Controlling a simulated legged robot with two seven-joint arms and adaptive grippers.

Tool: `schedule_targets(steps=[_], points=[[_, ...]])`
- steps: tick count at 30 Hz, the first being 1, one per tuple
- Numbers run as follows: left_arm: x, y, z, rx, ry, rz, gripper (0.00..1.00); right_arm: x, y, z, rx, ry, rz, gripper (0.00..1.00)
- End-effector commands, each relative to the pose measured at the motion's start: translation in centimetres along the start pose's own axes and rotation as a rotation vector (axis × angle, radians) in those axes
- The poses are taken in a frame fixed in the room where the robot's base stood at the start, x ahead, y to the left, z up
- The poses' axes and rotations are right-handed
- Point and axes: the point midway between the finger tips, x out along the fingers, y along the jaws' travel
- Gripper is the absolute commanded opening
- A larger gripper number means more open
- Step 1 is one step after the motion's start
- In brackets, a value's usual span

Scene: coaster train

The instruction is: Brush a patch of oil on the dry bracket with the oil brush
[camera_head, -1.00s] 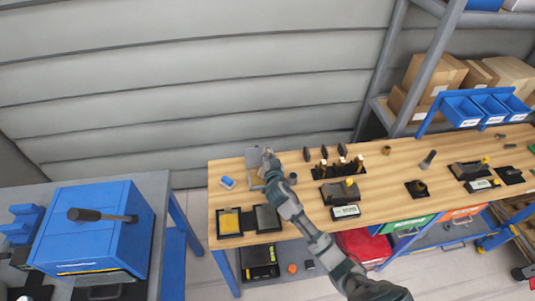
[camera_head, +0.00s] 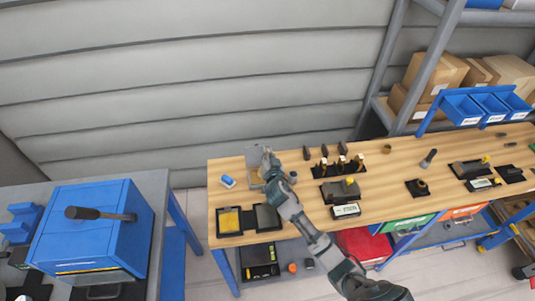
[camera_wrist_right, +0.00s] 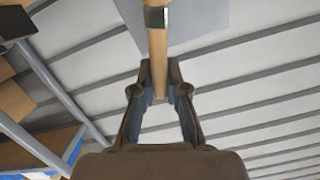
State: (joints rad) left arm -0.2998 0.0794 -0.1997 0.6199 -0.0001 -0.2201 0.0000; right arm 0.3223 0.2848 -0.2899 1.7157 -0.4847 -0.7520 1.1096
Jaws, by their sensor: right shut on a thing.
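My right gripper (camera_head: 267,158) is over the far left part of the wooden bench. In the right wrist view it is shut on the wooden handle of the oil brush (camera_wrist_right: 159,78), with a metal ferrule at the top edge; the bristles are out of frame. A grey plate (camera_head: 252,153), which seems to be the bracket, stands right behind the gripper and partly hidden by it. A grey flat surface, likely the same plate, shows behind the brush in the right wrist view (camera_wrist_right: 205,18). I cannot tell whether the bristles touch it. My left gripper is not in view.
A tray with a yellow pad (camera_head: 229,221) and a dark tray (camera_head: 268,218) lie at the bench's front left. A blue-and-white block (camera_head: 227,182) lies left of the gripper. A rack of wooden-handled tools (camera_head: 340,166) stands to the right. A blue cabinet (camera_head: 88,225) stands left.

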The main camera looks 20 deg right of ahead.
Motion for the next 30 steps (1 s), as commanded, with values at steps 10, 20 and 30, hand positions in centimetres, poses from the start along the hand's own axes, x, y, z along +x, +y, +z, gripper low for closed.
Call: schedule_targets(steps=[10, 20, 30], points=[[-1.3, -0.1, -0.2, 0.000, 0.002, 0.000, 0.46, -0.3, -0.5, -1.4, 0.000, -0.002, 0.000, 0.00], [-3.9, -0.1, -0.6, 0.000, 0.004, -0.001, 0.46, -0.8, -1.3, -4.2, 0.001, -0.001, 0.000, 0.00], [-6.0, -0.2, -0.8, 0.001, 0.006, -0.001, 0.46, -1.2, -2.1, -6.5, 0.001, -0.001, 0.000, 0.00]])
